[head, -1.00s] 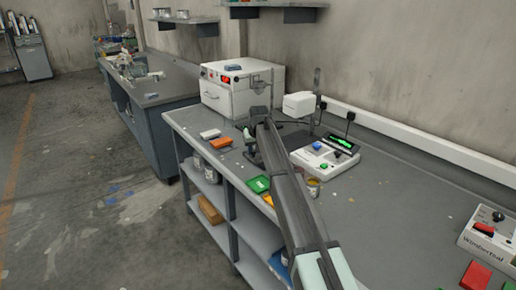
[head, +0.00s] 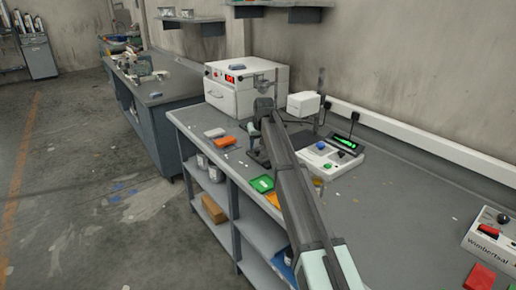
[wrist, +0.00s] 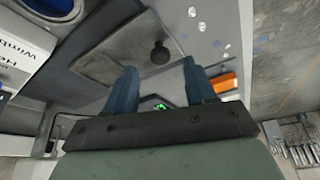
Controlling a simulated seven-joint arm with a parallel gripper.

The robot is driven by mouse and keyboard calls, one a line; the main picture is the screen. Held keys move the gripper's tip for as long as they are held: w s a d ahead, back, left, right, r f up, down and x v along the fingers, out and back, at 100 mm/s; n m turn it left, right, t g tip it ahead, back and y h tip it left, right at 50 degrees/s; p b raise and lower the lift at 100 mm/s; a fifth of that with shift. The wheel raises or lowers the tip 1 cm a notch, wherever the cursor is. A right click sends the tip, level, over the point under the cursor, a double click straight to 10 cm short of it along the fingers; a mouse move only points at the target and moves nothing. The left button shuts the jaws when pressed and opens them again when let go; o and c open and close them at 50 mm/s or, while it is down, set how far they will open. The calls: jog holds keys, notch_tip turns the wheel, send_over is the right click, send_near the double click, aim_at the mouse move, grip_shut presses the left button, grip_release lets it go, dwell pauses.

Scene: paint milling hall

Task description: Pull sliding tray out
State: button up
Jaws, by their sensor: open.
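The wrist view shows a flat grey plate (wrist: 115,50) with a round black knob (wrist: 160,53) standing on it. It looks like the sliding tray. My gripper (wrist: 160,70) has its two blue fingers spread apart, one on either side of the knob's line. The knob lies beyond the fingertips, and nothing is between the fingers. In the head view my gripper (head: 252,130) is low over the bench, beside a dark base plate (head: 261,156). My arm hides part of that plate, and I cannot make out the knob there.
A white cabinet (head: 232,101) with a handled front stands behind on the grey bench (head: 390,217). A control box (head: 327,158) stands to the right.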

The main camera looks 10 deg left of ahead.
jog(key=v, duration=1)
jog(key=shift+r, duration=0.1)
